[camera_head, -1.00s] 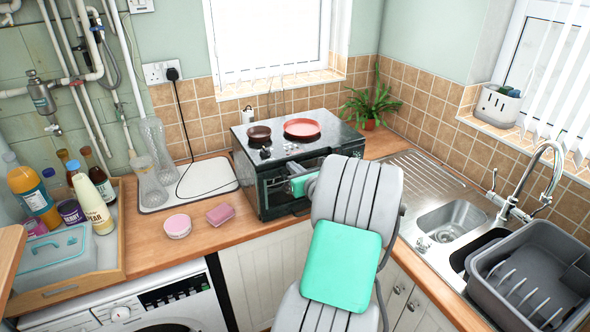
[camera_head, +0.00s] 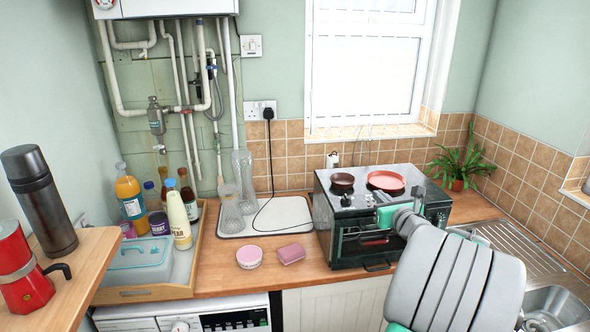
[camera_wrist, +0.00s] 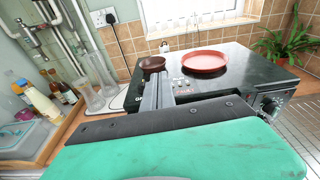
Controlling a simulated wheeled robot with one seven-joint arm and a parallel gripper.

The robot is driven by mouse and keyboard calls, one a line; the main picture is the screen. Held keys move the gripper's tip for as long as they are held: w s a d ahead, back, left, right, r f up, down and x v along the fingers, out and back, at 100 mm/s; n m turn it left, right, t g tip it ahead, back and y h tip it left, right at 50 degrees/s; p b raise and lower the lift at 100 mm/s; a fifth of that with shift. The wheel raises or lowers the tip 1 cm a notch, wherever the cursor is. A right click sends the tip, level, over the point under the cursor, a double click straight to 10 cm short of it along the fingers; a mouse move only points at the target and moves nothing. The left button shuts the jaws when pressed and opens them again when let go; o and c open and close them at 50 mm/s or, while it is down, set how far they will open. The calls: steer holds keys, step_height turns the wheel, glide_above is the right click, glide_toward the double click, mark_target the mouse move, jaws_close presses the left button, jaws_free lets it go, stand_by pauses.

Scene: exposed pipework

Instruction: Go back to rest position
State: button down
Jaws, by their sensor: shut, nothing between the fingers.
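My gripper (camera_wrist: 160,95) reaches forward in the wrist view, its dark fingers together with nothing between them. They overlap the black countertop oven (camera_wrist: 230,95) in that view, with a brown dish (camera_wrist: 152,63) just beyond their tips. A red plate (camera_wrist: 205,62) lies to the right on the oven top. In the head view my arm rises from the lower right, and its green and black end is in front of the oven (camera_head: 335,225), hiding part of its front. The fingertips are hard to make out there. I cannot tell whether they touch the oven.
A tray (camera_head: 150,292) with bottles and a blue-lidded box stands left on the counter. A pink tub (camera_head: 249,257) and a pink sponge (camera_head: 291,254) lie before the oven. A shelf (camera_head: 85,262) at left holds a flask (camera_head: 40,200) and red moka pot (camera_head: 20,270). The sink (camera_head: 550,305) is right.

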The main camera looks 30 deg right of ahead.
steer(key=s+a+f+n+g+y, duration=0.2)
steer(key=s+f+n+g, duration=0.15)
steer(key=f+n, duration=0.55)
steer(key=s+a+f+n+g+y, duration=0.25)
steer(key=s+f+n, duration=0.25)
steer(key=f+n, duration=0.4)
steer(key=s+a+f+n+g+y, duration=0.1)
steer(key=s+a+f+n+g, duration=0.45)
steer(key=s+a+n, duration=0.45)
steer(key=w+a+r+n+b, duration=0.1)
steer(key=a+r+n, duration=0.2)
steer(key=a, duration=0.6)
steer(key=w+a+r+n+b, duration=0.2)
steer(key=a+r+n, duration=0.2)
steer(key=a, duration=0.5)
steer(key=w+a+r+n+b, duration=0.1)
steer(key=w+a+r+n, duration=0.1)
steer(key=a, duration=0.8)
steer(key=shift+r+n+t, duration=0.45)
steer(key=shift+r+n, duration=0.3)
steer(key=shift+n, duration=0.45)
